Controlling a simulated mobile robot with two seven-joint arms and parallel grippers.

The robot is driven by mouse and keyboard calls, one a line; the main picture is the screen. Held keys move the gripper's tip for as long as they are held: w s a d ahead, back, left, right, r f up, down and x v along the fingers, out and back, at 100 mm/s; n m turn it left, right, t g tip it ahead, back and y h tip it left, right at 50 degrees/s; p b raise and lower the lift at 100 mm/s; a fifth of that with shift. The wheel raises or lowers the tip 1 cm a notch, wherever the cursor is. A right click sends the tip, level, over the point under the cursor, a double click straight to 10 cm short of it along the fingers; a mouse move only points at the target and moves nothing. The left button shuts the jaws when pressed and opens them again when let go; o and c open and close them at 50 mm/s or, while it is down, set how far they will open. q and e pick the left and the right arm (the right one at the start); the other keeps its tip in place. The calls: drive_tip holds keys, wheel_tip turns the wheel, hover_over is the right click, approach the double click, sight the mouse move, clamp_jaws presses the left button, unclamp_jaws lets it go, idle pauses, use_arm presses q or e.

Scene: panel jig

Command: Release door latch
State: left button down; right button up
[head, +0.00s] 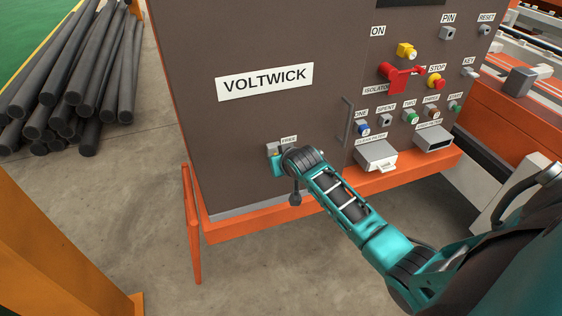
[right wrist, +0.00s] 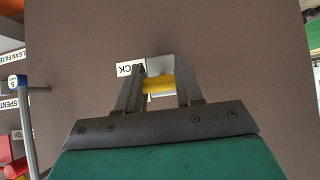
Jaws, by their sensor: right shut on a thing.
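The brown cabinet front (head: 250,120) carries a small grey latch plate (head: 271,148) low on its face, beside a FREE label (head: 288,140). My right gripper (head: 278,160) is at this plate; its own wrist hides most of the latch in the head view. In the right wrist view, the fingers of my right gripper (right wrist: 158,75) are closed on a yellow latch knob (right wrist: 158,85) in front of the grey plate (right wrist: 161,66). An upside-down label (right wrist: 130,69) ending in CK is partly covered by the left finger. My left gripper is not in view.
A grey bar handle (head: 347,122) stands right of the latch. Further right are a red isolator handle (head: 397,76), several buttons and two grey trays (head: 376,156). An orange base ledge (head: 240,225) runs below. Black pipes (head: 75,80) lie on the floor at left.

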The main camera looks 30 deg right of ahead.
drive_tip(key=shift+w+r+g, duration=0.15)
drive_tip(key=shift+r+g, duration=0.3)
drive_tip(key=shift+g, duration=0.65)
drive_tip(key=shift+y, duration=0.3)
drive_tip(key=o, duration=1)
drive_tip(key=shift+o, duration=0.2)
drive_tip(key=v, duration=1.3)
drive_tip(key=shift+w, duration=0.15)
